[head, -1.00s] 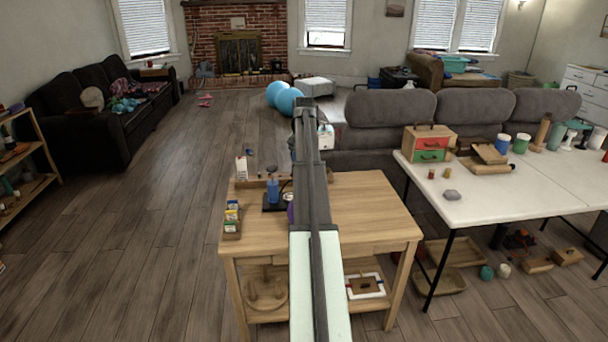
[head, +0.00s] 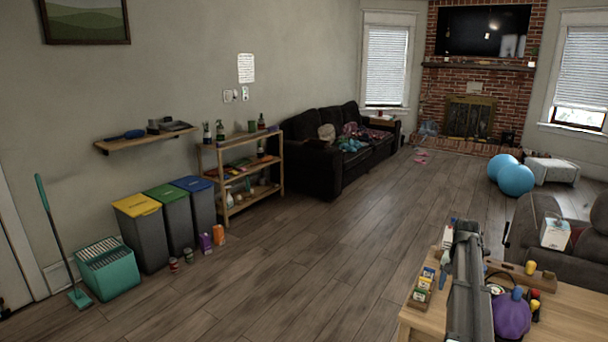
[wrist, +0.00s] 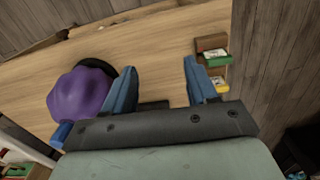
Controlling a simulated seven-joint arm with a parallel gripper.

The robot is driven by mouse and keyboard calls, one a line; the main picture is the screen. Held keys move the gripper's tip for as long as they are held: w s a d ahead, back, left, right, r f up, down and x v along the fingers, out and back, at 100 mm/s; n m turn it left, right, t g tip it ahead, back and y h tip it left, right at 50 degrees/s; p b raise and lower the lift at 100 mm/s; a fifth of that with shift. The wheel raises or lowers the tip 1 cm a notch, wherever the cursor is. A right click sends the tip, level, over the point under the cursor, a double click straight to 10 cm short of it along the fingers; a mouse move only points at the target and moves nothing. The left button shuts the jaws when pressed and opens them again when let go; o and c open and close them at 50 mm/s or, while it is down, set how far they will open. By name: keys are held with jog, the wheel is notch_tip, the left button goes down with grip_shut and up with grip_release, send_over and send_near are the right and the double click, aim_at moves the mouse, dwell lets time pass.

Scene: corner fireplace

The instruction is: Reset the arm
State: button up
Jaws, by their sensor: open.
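My arm reaches out over the wooden table (head: 570,322) at the lower right of the head view. My gripper (wrist: 158,85) shows in the wrist view with its two blue fingers apart and nothing between them. It points down over the wooden tabletop. A purple rounded object (wrist: 78,103) lies left of the fingers in the wrist view, and it also shows in the head view (head: 512,315) just right of my arm. A small holder with coloured packets (wrist: 214,57) is right of the fingers. In the head view my arm hides part of the table and the fingertips.
Grey sofa (head: 548,205) and blue balls (head: 515,180) are beyond the table. Three bins (head: 142,235), a green-teal crate (head: 108,270), a broom (head: 60,240) and a shelf (head: 240,165) line the left wall. A black couch (head: 325,150) is further back. The middle floor is open.

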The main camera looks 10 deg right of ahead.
jog(key=a+f+n, duration=0.2)
jog(key=a+f, duration=0.3)
jog(key=a, duration=0.3)
jog(key=s+a+f+n, duration=0.1)
jog(key=a+f, duration=0.4)
jog(key=a, duration=0.4)
jog(key=a+f+n, duration=0.2)
jog(key=a+f, duration=0.2)
jog(key=a, duration=0.4)
jog(key=s+a+f+n, duration=0.2)
jog(key=s+a+f, duration=0.3)
jog(key=a, duration=0.4)
jog(key=s+a+f+n, duration=0.2)
jog(key=s+a+f, duration=0.25)
jog(key=a, duration=0.55)
jog(key=s+f+g, duration=0.3)
jog(key=s+f, duration=0.7)
jog(key=s, duration=0.5)
jog(key=s+f+g, duration=0.3)
jog(key=s+f, duration=0.7)
jog(key=s, duration=0.6)
jog(key=shift+a+f+n+g, duration=0.15)
jog(key=shift+f+n+g, duration=0.15)
jog(key=shift+f+g, duration=0.1)
